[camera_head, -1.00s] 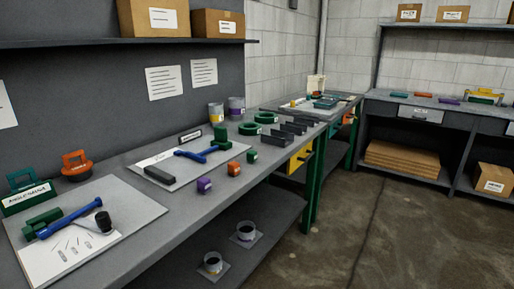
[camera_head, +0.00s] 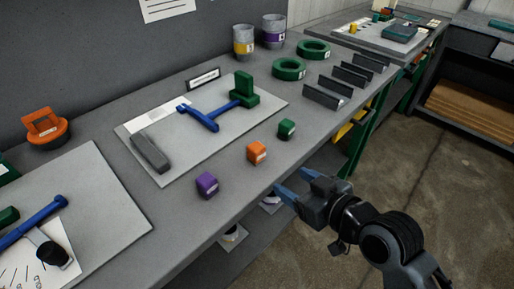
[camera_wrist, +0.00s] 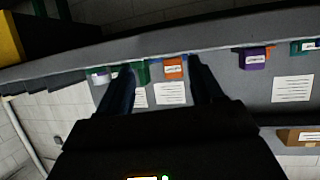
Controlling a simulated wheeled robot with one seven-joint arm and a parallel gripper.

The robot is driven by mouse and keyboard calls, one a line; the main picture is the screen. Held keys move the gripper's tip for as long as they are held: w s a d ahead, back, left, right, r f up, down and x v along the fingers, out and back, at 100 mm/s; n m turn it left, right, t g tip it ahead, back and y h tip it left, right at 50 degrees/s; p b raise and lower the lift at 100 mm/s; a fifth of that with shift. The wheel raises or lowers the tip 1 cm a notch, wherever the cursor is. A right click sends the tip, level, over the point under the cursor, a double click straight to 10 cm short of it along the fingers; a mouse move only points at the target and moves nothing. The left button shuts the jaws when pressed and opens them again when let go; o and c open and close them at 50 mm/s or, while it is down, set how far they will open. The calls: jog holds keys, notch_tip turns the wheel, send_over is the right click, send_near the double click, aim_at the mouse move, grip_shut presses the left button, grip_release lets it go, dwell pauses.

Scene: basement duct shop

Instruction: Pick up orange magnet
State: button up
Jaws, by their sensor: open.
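A small orange block (camera_head: 257,152) with a white label, seemingly the orange magnet, sits near the front edge of the grey bench, between a purple block (camera_head: 207,185) and a green block (camera_head: 286,129). My gripper (camera_head: 293,184) is open and empty, in front of the bench edge and apart from the block. In the wrist view the orange block (camera_wrist: 174,68) shows between the two dark fingers (camera_wrist: 160,75), some distance beyond them. The purple block (camera_wrist: 255,60) is to its right there.
A round orange piece with a handle (camera_head: 46,130) stands at the left. A grey board (camera_head: 180,160) holds a blue tool, a dark bar and a green block. Green rings (camera_head: 289,69), dark angle pieces (camera_head: 323,97) and tins (camera_head: 243,40) stand farther back.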

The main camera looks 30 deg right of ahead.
aim_at(258, 148)
jog(key=shift+n+y, duration=0.5)
jog(key=shift+y, duration=0.2)
jog(key=w+r, duration=0.1)
jog(key=w, duration=0.1)
jog(key=w+r, duration=0.1)
jog(key=w, duration=0.1)
jog(key=w+a+r, duration=0.1)
jog(key=w+r, duration=0.1)
jog(key=w, duration=0.1)
jog(key=shift+a, duration=0.1)
jog(key=shift+p+x, duration=0.3)
jog(key=shift+x, duration=0.95)
jog(key=shift+a+p+x, duration=0.2)
jog(key=shift+a+x, duration=0.05)
jog(key=shift+x, duration=1.05)
jog(key=shift+a+p+x, duration=0.15)
jog(key=shift+a+x, duration=0.05)
jog(key=shift+x, duration=1.05)
jog(key=shift+s+f, duration=0.15)
jog(key=shift+c, duration=0.5)
jog(key=c, duration=0.9)
jog(key=shift+c, duration=0.3)
